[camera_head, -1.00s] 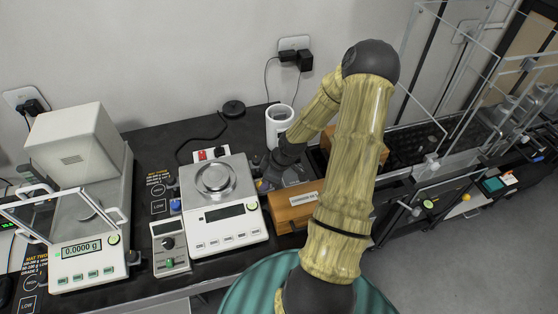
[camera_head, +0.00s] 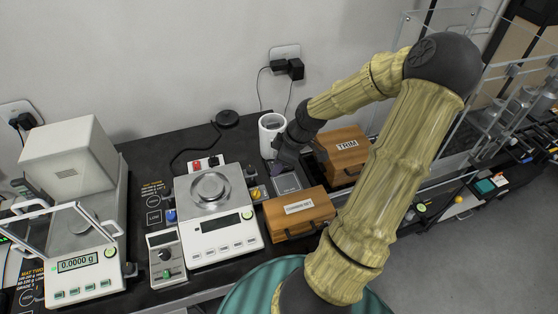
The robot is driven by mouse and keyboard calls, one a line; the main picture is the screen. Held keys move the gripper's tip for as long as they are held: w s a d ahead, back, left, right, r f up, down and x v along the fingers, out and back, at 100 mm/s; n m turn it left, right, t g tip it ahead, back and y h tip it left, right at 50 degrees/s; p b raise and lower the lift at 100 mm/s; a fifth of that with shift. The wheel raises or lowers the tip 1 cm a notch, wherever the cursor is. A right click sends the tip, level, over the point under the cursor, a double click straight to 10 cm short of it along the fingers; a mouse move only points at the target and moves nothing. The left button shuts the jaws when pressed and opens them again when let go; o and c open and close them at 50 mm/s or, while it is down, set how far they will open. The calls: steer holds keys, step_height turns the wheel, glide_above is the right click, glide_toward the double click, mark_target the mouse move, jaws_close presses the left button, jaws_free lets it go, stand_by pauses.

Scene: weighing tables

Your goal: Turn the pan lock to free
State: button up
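A white top-pan balance (camera_head: 228,241) with a round steel pan (camera_head: 210,188) stands in the middle of the dark bench; its display is dark. A small yellow knob (camera_head: 256,194) sits by its right side, and a blue knob (camera_head: 171,215) by its left side. No readable label shows which control is the pan lock, and I cannot tell any lock setting. My gripper (camera_head: 279,168) is above the bench, behind and right of the yellow knob and apart from it. Its fingers are dark and small, so I cannot tell whether they are open.
A wooden box (camera_head: 299,212) lies right of the balance, and another marked TRIM (camera_head: 344,150) is behind it. A white cup (camera_head: 270,132) stands close behind my gripper. A grey control box (camera_head: 166,257) and a second balance (camera_head: 81,271) reading 0.0000 g are at left.

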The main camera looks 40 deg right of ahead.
steer(key=shift+c, duration=0.2)
steer(key=shift+a, duration=0.2)
steer(key=c, duration=0.7)
steer(key=a+m, duration=0.1)
steer(key=a, duration=0.1)
steer(key=s+a+g+h, duration=0.1)
steer(key=a, duration=0.2)
steer(key=s+a+m+g+h, duration=0.1)
steer(key=a, duration=0.2)
steer(key=shift+s+r+m, duration=0.15)
steer(key=shift+r+m, duration=0.15)
jaws_close()
steer(key=s+a+r+m+t+h, duration=0.1)
steer(key=s+a+r+m, duration=0.4)
steer(key=a, duration=0.4)
step_height(320, 180, up, 2)
steer(key=shift+a+r+m, duration=0.1)
steer(key=shift+a+m, duration=0.2)
steer(key=shift+m, duration=0.3)
